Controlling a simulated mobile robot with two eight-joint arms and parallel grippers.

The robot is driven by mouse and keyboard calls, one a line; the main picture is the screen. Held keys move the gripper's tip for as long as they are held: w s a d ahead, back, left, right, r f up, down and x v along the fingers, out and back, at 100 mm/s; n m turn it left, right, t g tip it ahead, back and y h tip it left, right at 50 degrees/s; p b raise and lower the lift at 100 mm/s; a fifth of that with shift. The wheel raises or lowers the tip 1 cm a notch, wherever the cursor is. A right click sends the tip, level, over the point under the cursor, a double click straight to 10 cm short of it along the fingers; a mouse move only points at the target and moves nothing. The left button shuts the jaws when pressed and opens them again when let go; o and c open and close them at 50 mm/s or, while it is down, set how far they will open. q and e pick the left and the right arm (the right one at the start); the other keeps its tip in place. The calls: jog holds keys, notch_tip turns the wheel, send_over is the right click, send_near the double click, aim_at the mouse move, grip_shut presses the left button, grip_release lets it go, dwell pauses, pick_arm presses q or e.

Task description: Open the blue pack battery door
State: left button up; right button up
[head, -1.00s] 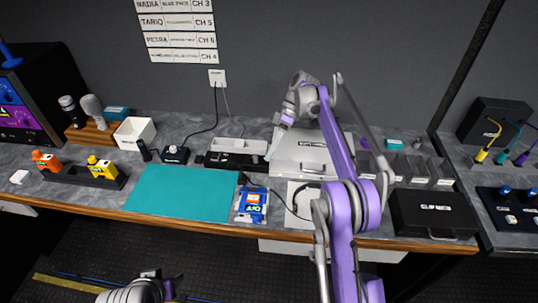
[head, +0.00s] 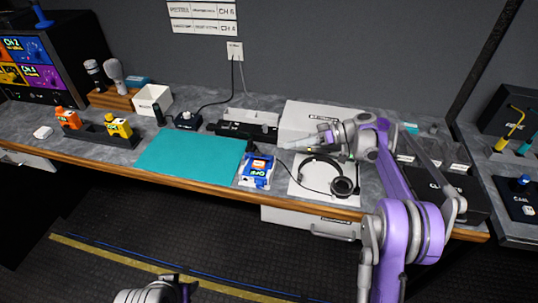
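The blue pack (head: 257,171) lies on the counter at the right edge of the teal mat, with an orange and white face and a label. Its battery door is too small to make out. My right gripper (head: 303,144) is above the counter, to the right of and slightly behind the pack, pointing left and apart from it. I cannot tell whether its fingers are open. My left gripper (head: 186,289) is low at the bottom edge, over the floor in front of the counter, small and mostly cut off.
A headset (head: 342,186) lies on a white sheet right of the pack. The teal mat (head: 190,158) is bare. Orange (head: 67,118) and yellow (head: 118,127) packs sit in a dark holder at left. A white bin (head: 153,99) and a black charger (head: 187,119) stand behind.

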aim_at(267, 157)
jog(key=x, duration=0.9)
jog(key=shift+s, duration=0.1)
grip_shut()
